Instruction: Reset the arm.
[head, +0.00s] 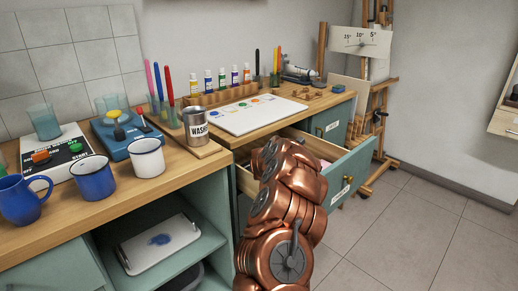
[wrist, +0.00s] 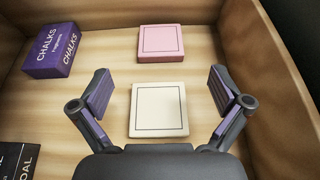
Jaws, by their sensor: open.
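My gripper (wrist: 160,100) is open inside a wooden drawer, its two fingers spread apart with nothing held between them. In the wrist view a cream square block (wrist: 158,110) lies on the drawer floor between and below the fingers. In the head view my copper arm reaches down over the open drawer (head: 350,180), which has a teal front, and hides most of its inside. The gripper itself is hidden in the head view.
In the drawer lie a pink square block (wrist: 166,43), a purple chalks box (wrist: 52,50) and a dark box (wrist: 18,160). The counter (head: 190,165) holds mugs, a washer can (head: 196,125) and paints. An easel (head: 378,120) stands behind. Floor at right is clear.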

